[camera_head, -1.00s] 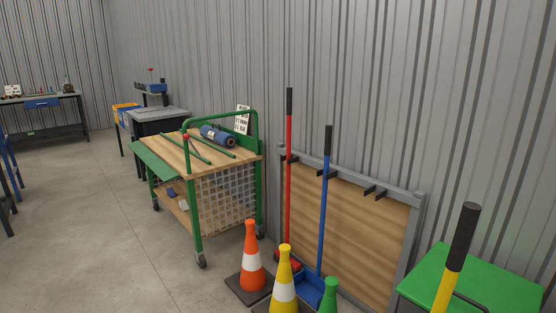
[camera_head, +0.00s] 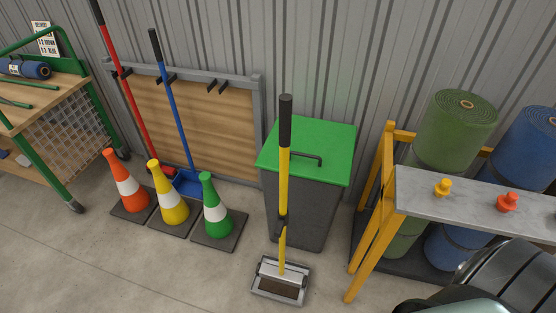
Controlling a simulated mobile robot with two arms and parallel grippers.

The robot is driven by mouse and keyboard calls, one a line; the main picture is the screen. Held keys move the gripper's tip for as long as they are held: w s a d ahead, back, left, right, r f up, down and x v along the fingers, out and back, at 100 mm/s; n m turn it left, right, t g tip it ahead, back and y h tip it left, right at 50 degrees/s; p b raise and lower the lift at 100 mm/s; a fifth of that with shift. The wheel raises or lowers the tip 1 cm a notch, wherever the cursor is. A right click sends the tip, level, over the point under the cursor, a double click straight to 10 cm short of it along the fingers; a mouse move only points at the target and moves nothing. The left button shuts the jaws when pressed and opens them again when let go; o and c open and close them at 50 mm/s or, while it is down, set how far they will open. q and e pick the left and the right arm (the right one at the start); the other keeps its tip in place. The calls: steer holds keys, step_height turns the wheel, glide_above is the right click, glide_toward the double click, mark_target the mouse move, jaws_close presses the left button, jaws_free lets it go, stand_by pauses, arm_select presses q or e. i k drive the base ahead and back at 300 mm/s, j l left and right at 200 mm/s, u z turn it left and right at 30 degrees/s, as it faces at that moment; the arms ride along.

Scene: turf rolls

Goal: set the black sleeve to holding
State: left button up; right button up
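A yellow-handled tool (camera_head: 284,180) stands upright in front of the green-lidded bin, with a metal head (camera_head: 281,279) on the floor. Its handle has a long black grip (camera_head: 285,120) at the top and a small black collar (camera_head: 282,221) lower down, around the yellow shaft. I cannot tell which of these black parts is the sleeve, nor what setting it is in. Neither of my grippers is in view.
Orange (camera_head: 121,182), yellow (camera_head: 168,195) and green (camera_head: 214,206) cones stand left of the tool. The green-lidded bin (camera_head: 304,201) is behind it. A yellow-legged table (camera_head: 470,201) with two knobs stands right, before green (camera_head: 452,135) and blue (camera_head: 527,150) rolls. The front-left floor is clear.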

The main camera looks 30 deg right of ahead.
mark_target(283, 221)
steer(key=z, duration=0.9)
